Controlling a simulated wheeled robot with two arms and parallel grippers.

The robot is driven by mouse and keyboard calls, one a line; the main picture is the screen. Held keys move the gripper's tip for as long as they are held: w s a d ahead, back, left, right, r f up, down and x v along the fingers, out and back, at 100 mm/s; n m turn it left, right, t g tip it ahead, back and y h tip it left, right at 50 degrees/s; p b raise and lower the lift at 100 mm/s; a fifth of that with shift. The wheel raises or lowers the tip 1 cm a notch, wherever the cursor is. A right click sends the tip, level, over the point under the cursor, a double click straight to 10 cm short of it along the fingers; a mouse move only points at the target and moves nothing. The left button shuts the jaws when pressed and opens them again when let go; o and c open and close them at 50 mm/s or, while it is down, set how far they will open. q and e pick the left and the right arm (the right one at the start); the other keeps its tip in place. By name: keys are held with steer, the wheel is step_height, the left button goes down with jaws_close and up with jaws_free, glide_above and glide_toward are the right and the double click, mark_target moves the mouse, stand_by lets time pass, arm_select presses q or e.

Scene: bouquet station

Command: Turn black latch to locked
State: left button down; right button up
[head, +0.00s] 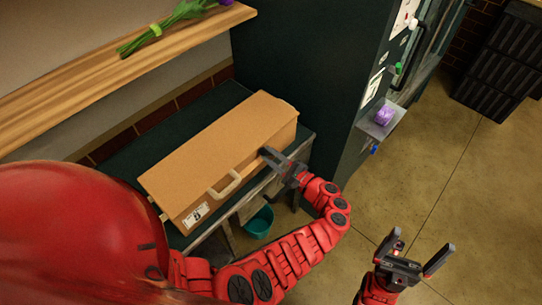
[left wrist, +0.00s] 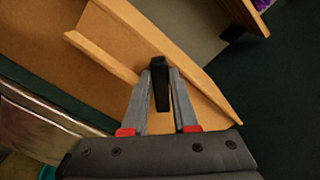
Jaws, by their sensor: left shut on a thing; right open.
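A black latch (left wrist: 160,84) stands upright on the tan case (head: 220,150), which also shows in the left wrist view (left wrist: 120,35). My left gripper (head: 270,158) is at the case's front side, near its right end. In the left wrist view its two grey fingers (left wrist: 160,90) are shut on the latch, one on each side. In the head view I cannot pick the latch out from the dark fingers. My right gripper (head: 420,250) is open and empty above the floor, to the right and well away from the case.
The case lies on a dark green bench (head: 215,105), with a pale handle (head: 225,184) and a label (head: 195,215) on its front. A dark cabinet (head: 300,70) stands close behind its right end. A teal bucket (head: 259,221) is below. A wooden shelf (head: 100,85) holds flowers (head: 175,22).

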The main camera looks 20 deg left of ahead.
arm_select(q)
steer(key=c, duration=0.7)
jaws_free()
